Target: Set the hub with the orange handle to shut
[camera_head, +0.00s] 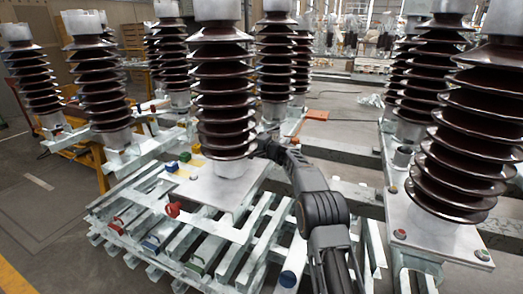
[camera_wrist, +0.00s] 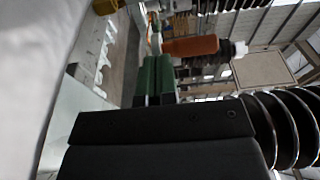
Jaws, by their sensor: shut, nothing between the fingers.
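An orange handle (camera_wrist: 190,47) lies nearly level across the upper middle of the wrist view, with a dark part and a pale tip at its right end. My gripper (camera_wrist: 155,60) shows there as two green fingers side by side, shut and empty. Their tips are close to the handle's left part; I cannot tell whether they touch it. In the head view my arm reaches back and its end goes behind the central brown insulator, so the fingers are hidden. I cannot make out the hub's setting in either view.
The central ribbed insulator (camera_head: 224,90) stands close beside my arm. Another insulator (camera_head: 470,130) stands at the right. A red knob (camera_head: 172,209) and a blue block (camera_head: 172,167) sit on the near frame. Metal beams lie below. Grey floor (camera_head: 50,215) is open at the left.

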